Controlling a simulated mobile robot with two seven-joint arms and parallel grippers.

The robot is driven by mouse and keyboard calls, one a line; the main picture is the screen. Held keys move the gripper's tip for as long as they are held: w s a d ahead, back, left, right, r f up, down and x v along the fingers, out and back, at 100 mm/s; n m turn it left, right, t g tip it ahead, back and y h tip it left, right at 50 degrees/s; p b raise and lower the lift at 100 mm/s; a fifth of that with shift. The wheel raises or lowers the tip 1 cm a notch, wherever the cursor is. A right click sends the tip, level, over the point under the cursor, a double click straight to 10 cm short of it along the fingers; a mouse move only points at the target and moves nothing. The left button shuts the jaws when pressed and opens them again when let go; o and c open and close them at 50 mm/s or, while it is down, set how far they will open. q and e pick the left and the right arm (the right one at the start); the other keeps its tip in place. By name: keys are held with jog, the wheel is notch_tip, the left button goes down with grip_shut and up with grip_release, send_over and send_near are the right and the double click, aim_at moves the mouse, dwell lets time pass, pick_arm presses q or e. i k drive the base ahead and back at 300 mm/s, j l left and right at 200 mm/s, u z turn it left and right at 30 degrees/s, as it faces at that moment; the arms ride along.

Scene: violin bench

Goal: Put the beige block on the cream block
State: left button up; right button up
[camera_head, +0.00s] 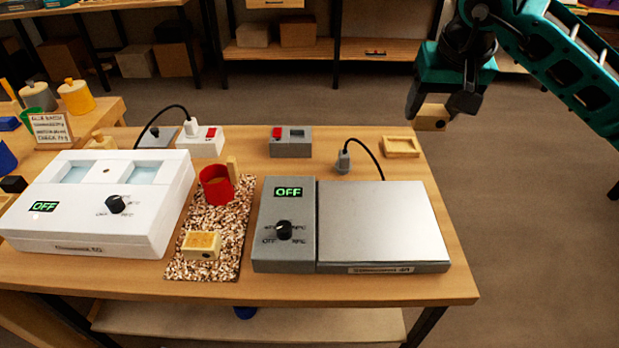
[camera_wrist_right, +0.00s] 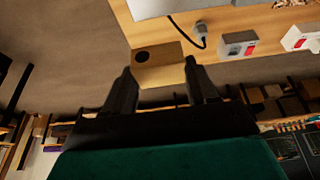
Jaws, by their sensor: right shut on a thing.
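My right gripper (camera_head: 438,108) is shut on the beige block (camera_head: 432,118), at the upper right, above and beyond the table's far right corner. The block has a dark round spot on one face and hangs below the fingers. In the right wrist view the beige block (camera_wrist_right: 155,68) sits between the fingertips of my right gripper (camera_wrist_right: 162,88). A pale yellowish block (camera_head: 201,245), apparently the cream block, lies on the speckled mat (camera_head: 215,263) at the front, also with a dark spot. The held block is well apart from it. My left gripper is out of view.
A red cup (camera_head: 215,187) stands on the mat's far part. A grey hotplate (camera_head: 380,225) is right of the mat, a white device (camera_head: 95,220) left. A shallow wooden tray (camera_head: 400,146) lies at the far right corner. Cables and switch boxes (camera_head: 290,147) line the back.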

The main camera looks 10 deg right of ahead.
aim_at(200, 241)
jog(key=j, duration=2.05)
